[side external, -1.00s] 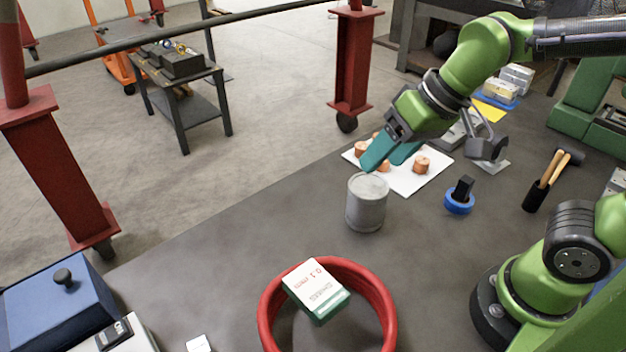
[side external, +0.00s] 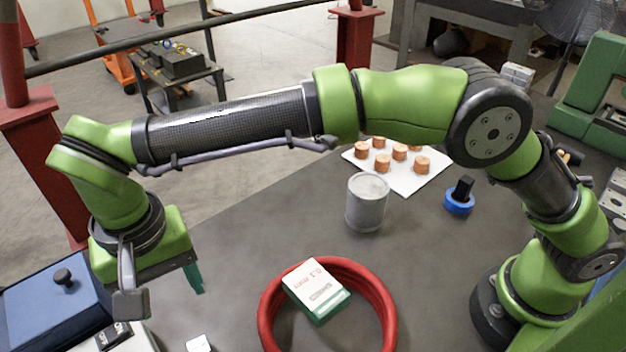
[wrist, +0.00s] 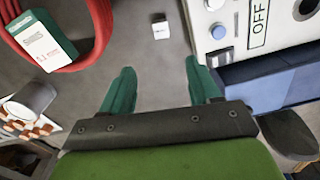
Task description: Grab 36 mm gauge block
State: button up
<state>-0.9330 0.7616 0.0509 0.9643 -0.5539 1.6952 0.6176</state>
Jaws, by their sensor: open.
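A small pale block (side external: 198,343) lies on the grey table near the front edge of the side view. It also shows in the wrist view (wrist: 161,30), at top centre, beyond my fingertips. It looks like the gauge block, but its marking is too small to read. My gripper (wrist: 160,72) has its two teal fingers spread, with bare table between them. In the side view, my gripper (side external: 195,280) hangs above the table, up and slightly left of the block. One finger is mostly hidden there by my wrist.
A machine (wrist: 228,25) with an OFF label and a blue box (side external: 55,305) stand left of the block. A red hose coil (side external: 388,310) with a green-white box (side external: 316,290) lies right. A grey cylinder (side external: 367,203) and copper pieces on a white sheet (side external: 425,180) are farther back.

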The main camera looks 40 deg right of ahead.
send_over(198, 348)
jog(key=f, duration=1.1)
jog(key=shift+w+d+f, duration=0.2)
jog(key=shift+d, duration=0.1)
jog(key=shift+s+a+f, duration=0.1)
jog(key=shift+a+f, duration=0.05)
jog(key=shift+f, duration=1.2)
jog(key=shift+s+a+f, duration=0.1)
jog(key=shift+f, duration=1.25)
jog(key=shift+c, duration=0.4)
jog(key=shift+r, duration=0.1)
grip_shut()
